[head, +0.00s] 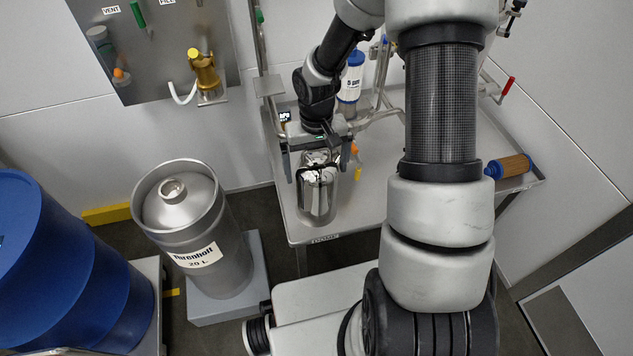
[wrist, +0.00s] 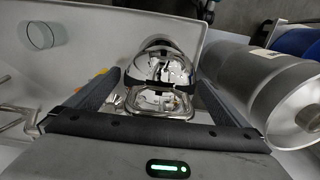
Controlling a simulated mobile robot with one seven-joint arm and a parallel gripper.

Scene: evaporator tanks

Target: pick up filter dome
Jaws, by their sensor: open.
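The filter dome (head: 317,200) is a shiny, mirror-like metal cylinder with a rounded top. It stands upright near the front edge of the steel table. In the wrist view its polished top (wrist: 165,72) lies between the two fingers, reflecting the gripper as a dark band. My gripper (head: 318,162) points down over the dome with its fingers spread, one on each side. In the wrist view my gripper (wrist: 157,88) is open, with gaps visible beside the dome. I cannot tell how far down the fingers reach, and the dome's lower part is hidden in the wrist view.
The steel table (head: 290,222) also holds a blue-and-white filter cartridge (head: 350,80), pipework and an orange-and-blue cartridge (head: 510,166). An orange item (head: 356,160) is close to the right finger. A steel keg (head: 200,235) and blue drum (head: 65,265) stand left. A glass (wrist: 42,36) shows in the wrist view.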

